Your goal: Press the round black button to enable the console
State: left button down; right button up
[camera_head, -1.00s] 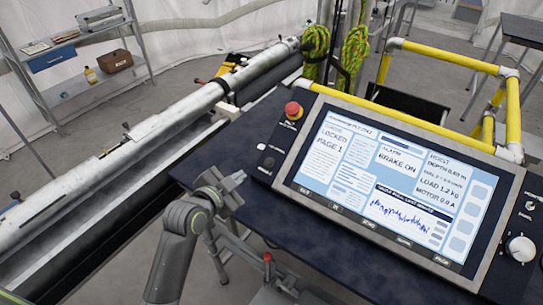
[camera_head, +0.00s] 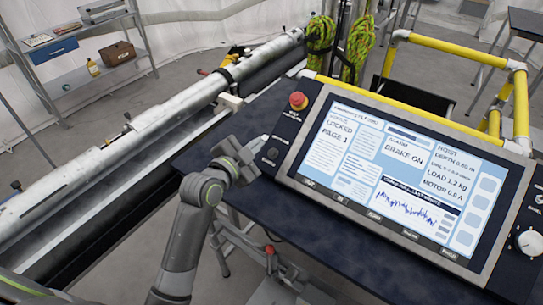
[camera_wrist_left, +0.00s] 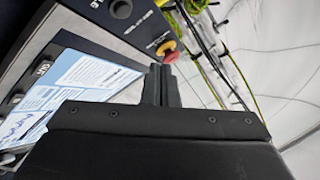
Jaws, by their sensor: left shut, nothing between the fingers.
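The console (camera_head: 283,178) is a tilted panel with a large lit screen (camera_head: 395,165) reading "LOCKED PAGE 1" and "BRAKE ON". A round black button (camera_head: 272,154) sits on its left strip, below the red emergency stop (camera_head: 298,100). A round black button (camera_wrist_left: 121,8) also shows at the top of the left wrist view. My left gripper (camera_head: 260,143) is shut and empty, with its tips at the console's left edge, just beside the black button. I cannot tell whether they touch the panel. The shut fingers (camera_wrist_left: 160,86) also show in the wrist view. My right gripper is out of view.
A white knob (camera_head: 528,241) is on the console's right strip. Yellow rails (camera_head: 440,52) stand behind it. A long grey metal tube (camera_head: 170,110) runs along the left. A dark table surface (camera_head: 300,215) lies in front of the console, clear of objects.

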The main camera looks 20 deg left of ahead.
aim_at(272, 153)
pick_arm(q)
jog(key=w+f+b, duration=0.1)
jog(key=w+d+f+b, duration=0.1)
jog(key=f, duration=0.1)
jog(key=w+f+b, duration=0.1)
jog(key=f+b, duration=0.1)
jog(key=shift+w+d+f, duration=0.1)
jog(key=shift+w+d, duration=0.05)
jog(key=shift+w, duration=0.1)
dwell(1.4)
jog(key=shift+f, duration=0.15)
dwell(0.4)
jog(key=shift+w+d+f+b, duration=0.1)
jog(key=shift+w+f+b, duration=0.15)
jog(key=shift+b, duration=0.15)
